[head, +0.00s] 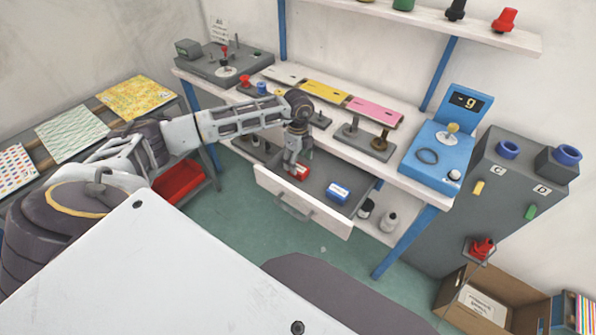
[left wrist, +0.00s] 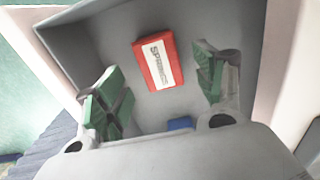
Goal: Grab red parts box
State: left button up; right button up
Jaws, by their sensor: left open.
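The red parts box (left wrist: 158,61) has a white label that seems to read "SPRINGS" and lies on the floor of the open drawer. In the head view the red box (head: 303,172) shows partly, right beside my left gripper. My left gripper (head: 294,170) points down into the drawer. In the left wrist view the green-padded fingers of my left gripper (left wrist: 160,92) are wide open and empty, with the red box between and beyond them, apart from both. The drawer (head: 314,218) is pulled out under the workbench. My right gripper is not in view.
A blue box (head: 338,192) lies in the drawer to the right of the red one; its edge shows in the left wrist view (left wrist: 180,124). A red bin (head: 178,181) stands at left. A blue scale (head: 440,155) and several small stands are on the bench above. Drawer walls surround the gripper.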

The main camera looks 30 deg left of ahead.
aim_at(298, 167)
pick_arm(q)
jog(key=shift+f, duration=0.45)
notch_tip(298, 167, down, 3)
jog(key=shift+f, duration=0.35)
jog(key=c, duration=0.8)
jog(key=shift+c, duration=1.7)
jog(key=shift+r, duration=0.55)
notch_tip(298, 167, up, 8)
jog(key=shift+f, duration=0.2)
jog(key=shift+r, duration=0.65)
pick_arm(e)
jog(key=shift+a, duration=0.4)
